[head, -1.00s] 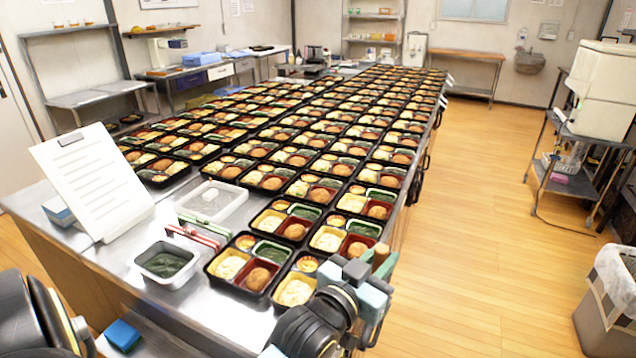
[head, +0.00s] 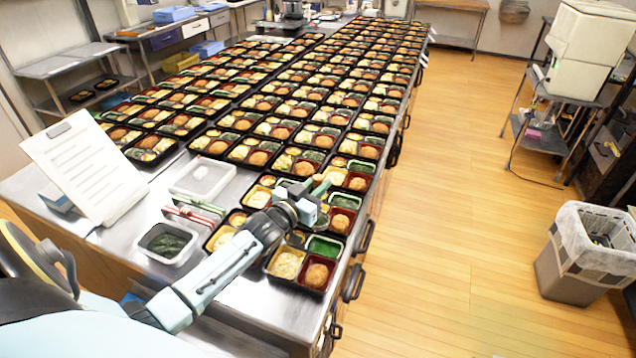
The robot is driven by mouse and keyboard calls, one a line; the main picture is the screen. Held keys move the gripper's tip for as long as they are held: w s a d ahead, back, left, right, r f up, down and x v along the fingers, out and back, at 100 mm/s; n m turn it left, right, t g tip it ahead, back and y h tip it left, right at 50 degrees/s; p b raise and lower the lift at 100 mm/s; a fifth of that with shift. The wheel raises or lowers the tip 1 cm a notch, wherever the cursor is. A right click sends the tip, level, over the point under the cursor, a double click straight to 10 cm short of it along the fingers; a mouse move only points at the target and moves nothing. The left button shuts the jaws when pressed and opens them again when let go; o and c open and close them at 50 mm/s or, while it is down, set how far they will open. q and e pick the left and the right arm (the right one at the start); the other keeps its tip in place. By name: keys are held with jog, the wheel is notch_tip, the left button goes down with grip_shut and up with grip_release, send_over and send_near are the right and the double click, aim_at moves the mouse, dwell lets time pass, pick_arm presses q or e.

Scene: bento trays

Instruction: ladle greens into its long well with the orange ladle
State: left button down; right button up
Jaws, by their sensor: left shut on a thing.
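My left gripper (head: 304,206) is over the near trays, shut on what looks like the ladle (head: 321,187). Only a short tan and greenish end of it shows; its bowl is hidden. The white pan of dark greens (head: 167,243) stands on the steel counter, left of the gripper. The nearest tray (head: 296,289) has a long well (head: 323,246) that looks bright green and bare, a croquette in a red well and pale food beside it. The forearm hides part of the trays near the gripper. My right gripper is not in view.
Rows of filled bento trays (head: 262,130) run back along the counter. The floor on the right is open, with a bin (head: 583,262).

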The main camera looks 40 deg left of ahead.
pick_arm(q)
notch_tip(320, 180, down, 2)
jog(key=shift+f+b, duration=0.1)
jog(key=shift+b, duration=0.65)
jog(key=shift+s+d+f+m+b, duration=0.15)
jog(key=shift+d+f+m+b, duration=0.3)
jog(key=shift+b, duration=0.2)
jog(key=s+d+f+m+t+h+b, duration=0.2)
jog(key=d+f+m+b, duration=0.7)
jog(key=m+b, duration=0.7)
jog(key=s+d+h+b, duration=0.1)
jog(key=d+h+b, duration=0.1)
jog(key=d, duration=0.1)
jog(key=shift+s+d+t, duration=0.3)
jog(key=shift+s, duration=0.1)
jog(key=shift+f, duration=0.1)
